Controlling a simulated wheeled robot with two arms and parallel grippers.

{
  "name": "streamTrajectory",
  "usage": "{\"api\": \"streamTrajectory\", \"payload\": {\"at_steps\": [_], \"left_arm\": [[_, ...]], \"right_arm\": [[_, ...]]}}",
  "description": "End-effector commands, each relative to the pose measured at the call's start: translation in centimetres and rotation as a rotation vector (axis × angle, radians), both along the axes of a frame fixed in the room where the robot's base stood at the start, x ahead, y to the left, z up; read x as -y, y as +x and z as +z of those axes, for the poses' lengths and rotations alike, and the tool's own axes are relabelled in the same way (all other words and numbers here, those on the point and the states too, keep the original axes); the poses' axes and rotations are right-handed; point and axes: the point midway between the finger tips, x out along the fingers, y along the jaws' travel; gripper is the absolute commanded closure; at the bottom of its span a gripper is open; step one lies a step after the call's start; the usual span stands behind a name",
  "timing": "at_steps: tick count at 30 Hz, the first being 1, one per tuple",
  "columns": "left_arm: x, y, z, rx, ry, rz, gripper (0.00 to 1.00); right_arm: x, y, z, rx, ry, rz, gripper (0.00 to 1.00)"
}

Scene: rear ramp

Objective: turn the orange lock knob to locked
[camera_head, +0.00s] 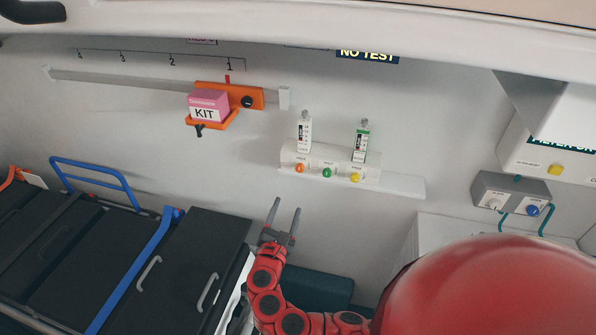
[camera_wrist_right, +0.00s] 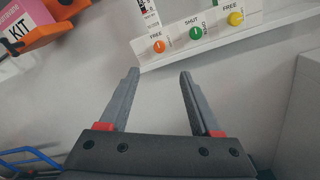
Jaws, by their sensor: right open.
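The orange lock knob (camera_head: 299,168) is the leftmost of three small round knobs on a white wall panel (camera_head: 342,173). In the right wrist view the orange knob (camera_wrist_right: 159,47) has the word FREE above it and a sideways label to its right, too small to read. Its white pointer mark looks roughly upright. My right gripper (camera_head: 286,208) is open and empty, below and slightly left of the knob, apart from it. Its two fingers (camera_wrist_right: 157,85) point up toward the panel. My left gripper does not show.
A green knob (camera_head: 327,173) and a yellow knob (camera_head: 355,177) sit right of the orange one. An orange carriage (camera_head: 247,96) with a pink KIT box (camera_head: 208,105) hangs on a rail at upper left. A black stretcher (camera_head: 184,265) stands lower left. The wall between gripper and panel is clear.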

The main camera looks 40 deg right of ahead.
Motion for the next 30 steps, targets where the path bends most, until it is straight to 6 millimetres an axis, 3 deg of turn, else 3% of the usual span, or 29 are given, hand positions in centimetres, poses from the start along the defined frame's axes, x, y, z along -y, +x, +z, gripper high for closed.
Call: {"api": "streamTrajectory", "payload": {"at_steps": [5, 18, 30], "left_arm": [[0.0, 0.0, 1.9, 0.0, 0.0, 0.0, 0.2], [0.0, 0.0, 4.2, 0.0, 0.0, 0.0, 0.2], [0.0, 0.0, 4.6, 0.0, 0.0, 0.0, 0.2]], "right_arm": [[2.9, 2.5, 0.5, 0.0, 0.002, -0.006, 0.36], [8.5, 8.0, 0.3, 0.0, 0.003, -0.001, 0.36], [10.8, 10.3, 0.0, -0.001, 0.002, 0.004, 0.36]]}}
